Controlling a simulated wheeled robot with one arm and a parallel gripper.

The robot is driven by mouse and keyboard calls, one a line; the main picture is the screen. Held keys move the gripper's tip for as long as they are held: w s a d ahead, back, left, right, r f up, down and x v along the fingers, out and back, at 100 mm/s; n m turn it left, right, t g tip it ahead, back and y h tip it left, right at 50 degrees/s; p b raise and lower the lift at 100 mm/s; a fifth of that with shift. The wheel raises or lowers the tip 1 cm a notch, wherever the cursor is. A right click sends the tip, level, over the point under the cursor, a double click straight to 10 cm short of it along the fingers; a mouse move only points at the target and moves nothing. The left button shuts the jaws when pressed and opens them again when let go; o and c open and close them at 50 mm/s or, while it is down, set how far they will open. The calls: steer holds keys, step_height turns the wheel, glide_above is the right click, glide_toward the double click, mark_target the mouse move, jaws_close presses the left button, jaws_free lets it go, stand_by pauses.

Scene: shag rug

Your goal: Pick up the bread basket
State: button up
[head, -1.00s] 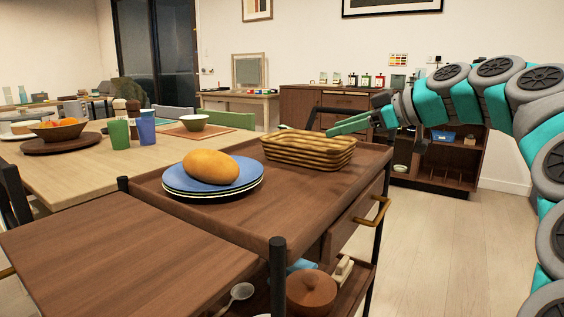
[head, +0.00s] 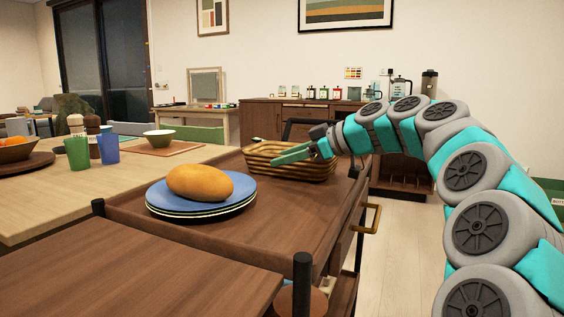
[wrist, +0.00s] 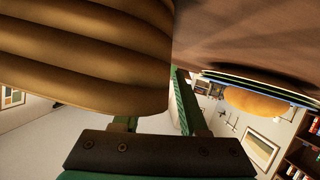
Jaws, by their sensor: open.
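The bread basket (head: 300,173), a tan ribbed woven oblong, sits near the far end of a dark wooden trolley top (head: 290,215) in the head view. My gripper (head: 283,155) has green fingers that reach leftward across the basket's upper part from its right end. The basket's ribbed side (wrist: 75,60) fills the upper left of the wrist view, very close. One finger of my gripper (wrist: 150,112) shows beside the basket's edge; the other is mostly hidden behind it. The jaws are open; I cannot tell whether they touch the basket.
A dining table (head: 50,205) with cups and a bowl stands left. A cabinet (head: 275,120) stands behind. Floor is clear right of the trolley.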

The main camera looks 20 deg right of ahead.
steer(key=shift+x, duration=0.85)
jaws_close()
stand_by(0.8)
